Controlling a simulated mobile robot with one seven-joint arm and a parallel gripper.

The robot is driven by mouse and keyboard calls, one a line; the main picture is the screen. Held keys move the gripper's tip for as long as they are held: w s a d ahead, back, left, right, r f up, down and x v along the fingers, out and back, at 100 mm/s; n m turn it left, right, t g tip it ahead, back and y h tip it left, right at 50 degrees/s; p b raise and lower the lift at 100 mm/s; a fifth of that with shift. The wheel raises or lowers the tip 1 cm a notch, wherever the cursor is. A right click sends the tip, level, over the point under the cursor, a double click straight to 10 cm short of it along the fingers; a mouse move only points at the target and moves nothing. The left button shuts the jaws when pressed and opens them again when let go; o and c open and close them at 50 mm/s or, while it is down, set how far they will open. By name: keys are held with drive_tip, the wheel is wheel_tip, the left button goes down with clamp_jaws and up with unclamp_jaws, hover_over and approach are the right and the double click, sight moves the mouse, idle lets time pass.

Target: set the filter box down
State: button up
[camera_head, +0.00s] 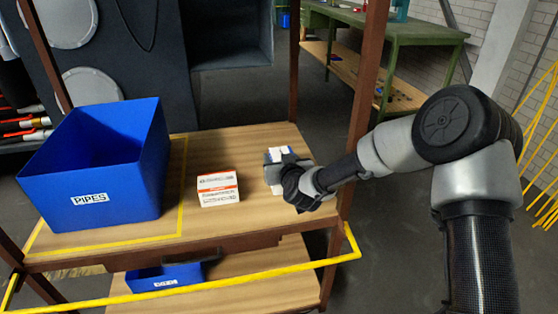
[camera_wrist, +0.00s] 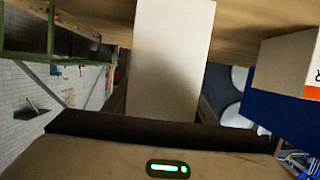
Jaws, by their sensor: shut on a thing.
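The filter box is a white box (camera_head: 276,156), held in my gripper (camera_head: 290,180) at the right end of the wooden shelf (camera_head: 240,150). The jaws are shut on it, and the gripper hides part of it in the head view. In the wrist view the plain pale box (camera_wrist: 172,60) stands out from the jaws, with its far end against the wood surface at the top of the picture. I cannot tell whether the box touches the shelf or hangs just above it.
A white box with an orange stripe (camera_head: 218,189) stands on the shelf left of my gripper. A blue bin marked PIPES (camera_head: 92,180) stands further left inside yellow tape. A brown post (camera_head: 366,85) rises close to my arm. A yellow rail (camera_head: 250,275) runs along the front.

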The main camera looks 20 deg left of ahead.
drive_tip(key=shift+r, duration=0.1)
drive_tip(key=o, duration=1.4)
drive_tip(key=shift+s+d+r, duration=0.1)
drive_tip(key=shift+s+d, duration=0.05)
drive_tip(key=shift+s, duration=0.1)
drive_tip(key=p+v, duration=0.2)
drive_tip(key=v, duration=0.9)
drive_tip(key=shift+s, duration=0.25)
drive_tip(key=shift+d, duration=0.1)
